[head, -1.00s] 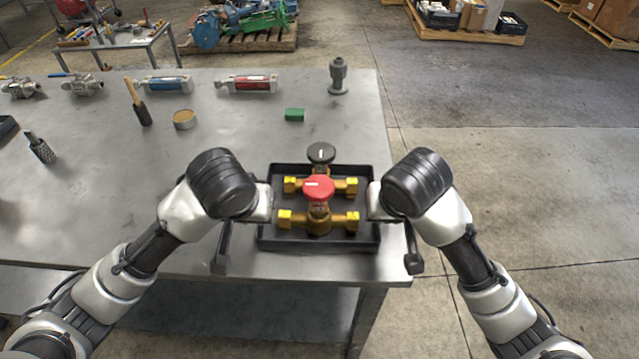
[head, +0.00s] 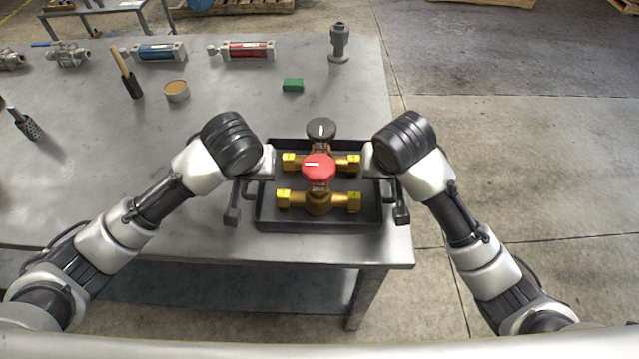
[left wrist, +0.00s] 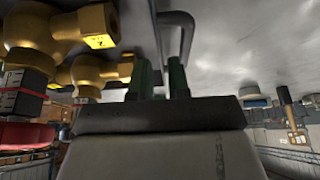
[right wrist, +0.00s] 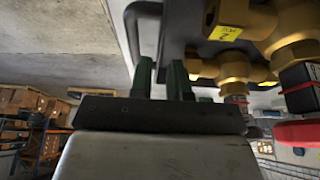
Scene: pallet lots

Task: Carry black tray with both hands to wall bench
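The black tray (head: 318,226) lies flat on the grey metal bench, near its front right corner. It holds two brass valves, one with a red knob (head: 319,167) and one with a black knob (head: 321,129). My left gripper (left wrist: 160,66) is at the tray's left side, and my right gripper (right wrist: 162,70) is at its right side. In both wrist views the green fingers stand apart beside a bent tray handle, left (left wrist: 186,38) and right (right wrist: 131,35). The handles do not look clamped. The fingertips are hidden in the head view.
Concrete floor (head: 500,150) is open to the right. The wall bench is not identifiable.

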